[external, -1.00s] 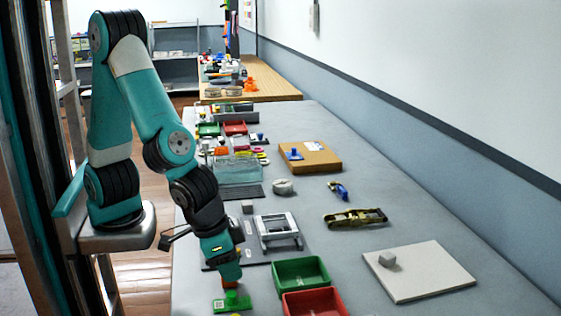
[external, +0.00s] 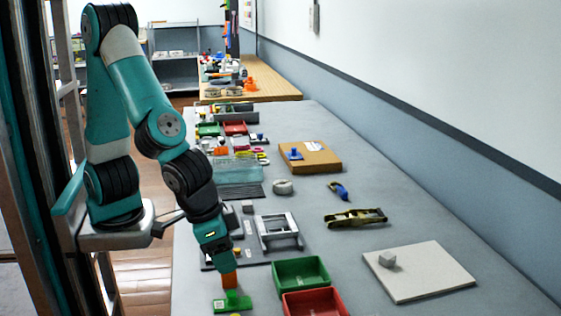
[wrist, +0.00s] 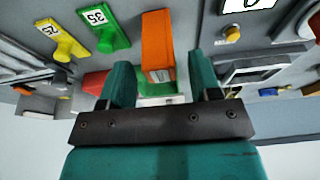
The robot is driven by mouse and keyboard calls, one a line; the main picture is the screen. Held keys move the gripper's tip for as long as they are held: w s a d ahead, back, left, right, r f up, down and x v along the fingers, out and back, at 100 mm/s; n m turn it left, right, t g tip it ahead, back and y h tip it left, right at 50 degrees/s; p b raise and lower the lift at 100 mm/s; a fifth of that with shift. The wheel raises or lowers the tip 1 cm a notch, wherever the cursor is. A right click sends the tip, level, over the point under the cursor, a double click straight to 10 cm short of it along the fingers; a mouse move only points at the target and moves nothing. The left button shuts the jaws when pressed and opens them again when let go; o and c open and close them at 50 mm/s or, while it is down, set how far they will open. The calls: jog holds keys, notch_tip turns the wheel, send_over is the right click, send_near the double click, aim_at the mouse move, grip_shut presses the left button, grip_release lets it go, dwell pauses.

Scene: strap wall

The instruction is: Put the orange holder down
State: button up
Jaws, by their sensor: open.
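The orange holder (external: 229,280) shows just below my gripper (external: 226,268) in the external view, next to a green piece with a flat base (external: 232,303). In the wrist view the orange holder (wrist: 157,42) lies just beyond and between the tips of my open fingers (wrist: 160,68). Gaps show on both sides of it, so the fingers do not grip it. Its underside is hidden, so what it rests on cannot be told.
A green bin (external: 301,276) and a red bin (external: 314,302) stand close on the right. A grey frame (external: 278,232) is behind them. In the wrist view, green (wrist: 104,28) and yellow (wrist: 60,40) numbered pieces sit left of the holder.

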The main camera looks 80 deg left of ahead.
jog(key=p+v, duration=0.1)
jog(key=v, duration=0.8)
jog(key=w+a+n+y, duration=0.1)
jog(key=w+a+n, duration=0.15)
jog(key=a, duration=0.75)
jog(key=w+a+n+y, duration=0.1)
jog(key=w+a+y, duration=0.15)
jog(key=a, duration=0.75)
jog(key=s+a+n+g, duration=0.1)
jog(key=s+a, duration=0.3)
jog(key=a, duration=0.5)
jog(key=s+a+r+n+g, duration=0.1)
jog(key=s+a+n+g, duration=0.1)
jog(key=s+a, duration=0.3)
jog(key=a, duration=0.4)
jog(key=shift+s+a+y, duration=0.15)
jog(key=shift+s+y, duration=0.1)
jog(key=shift+y, duration=0.1)
jog(key=shift+r+n, duration=0.2)
jog(key=shift+n, duration=0.05)
notch_tip(320, 180, up, 6)
jog(key=p, duration=0.6)
jog(key=shift+r, duration=0.1)
